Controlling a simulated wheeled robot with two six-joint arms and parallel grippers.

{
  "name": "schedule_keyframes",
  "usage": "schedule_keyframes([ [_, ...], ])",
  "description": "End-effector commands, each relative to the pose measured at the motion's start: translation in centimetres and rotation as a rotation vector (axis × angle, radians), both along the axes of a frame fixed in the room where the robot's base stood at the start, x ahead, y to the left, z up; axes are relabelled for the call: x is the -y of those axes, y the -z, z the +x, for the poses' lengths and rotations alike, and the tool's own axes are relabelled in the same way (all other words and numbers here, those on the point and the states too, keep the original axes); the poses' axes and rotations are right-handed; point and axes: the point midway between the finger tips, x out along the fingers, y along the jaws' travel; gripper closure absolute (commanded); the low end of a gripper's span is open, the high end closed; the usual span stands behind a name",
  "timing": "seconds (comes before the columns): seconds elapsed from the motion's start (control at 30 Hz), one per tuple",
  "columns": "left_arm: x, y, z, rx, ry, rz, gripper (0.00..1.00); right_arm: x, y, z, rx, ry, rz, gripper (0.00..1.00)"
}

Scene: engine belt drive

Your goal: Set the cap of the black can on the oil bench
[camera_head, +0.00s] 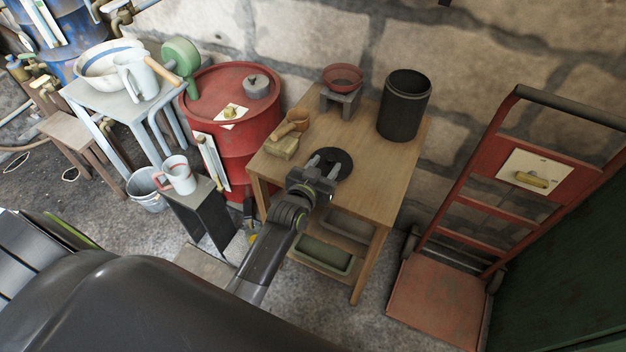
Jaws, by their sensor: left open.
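The black can (401,112) stands upright at the back right of the wooden oil bench (384,170), its top open. A flat, round black cap (343,157) shows near the middle of the bench top and appears to lie flat on it. My left gripper (323,166) is open, with its fingertips over the near side of the cap and partly hiding it. I cannot tell whether the fingers touch the cap. My right gripper is not in view.
A red bowl on a small stand (341,101) is at the back of the bench. A wooden scoop (293,124) and a tan block (282,148) lie at the left. A red drum (229,141) stands left, a red hand truck (440,292) right. The bench's right front is clear.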

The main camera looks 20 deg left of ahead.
Motion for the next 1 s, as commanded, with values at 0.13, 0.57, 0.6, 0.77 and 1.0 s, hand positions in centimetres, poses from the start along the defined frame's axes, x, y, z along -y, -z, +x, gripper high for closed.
schedule_keyframes([
  [0.13, -0.1, -0.3, -2.8, -0.001, -0.002, -0.004, 0.57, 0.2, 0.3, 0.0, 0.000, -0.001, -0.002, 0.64],
  [0.57, -0.2, -1.4, -7.3, 0.000, 0.000, -0.001, 0.57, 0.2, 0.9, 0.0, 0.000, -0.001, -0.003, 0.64],
  [0.6, -0.3, -1.5, -7.4, 0.000, 0.000, 0.000, 0.57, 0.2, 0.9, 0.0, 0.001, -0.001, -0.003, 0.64],
  [0.77, -0.3, -1.5, -7.4, 0.000, 0.000, 0.001, 0.57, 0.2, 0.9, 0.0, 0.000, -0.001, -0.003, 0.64],
  [1.0, -0.2, -1.5, -7.4, 0.000, 0.000, 0.000, 0.57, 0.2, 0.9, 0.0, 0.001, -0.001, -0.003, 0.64],
])
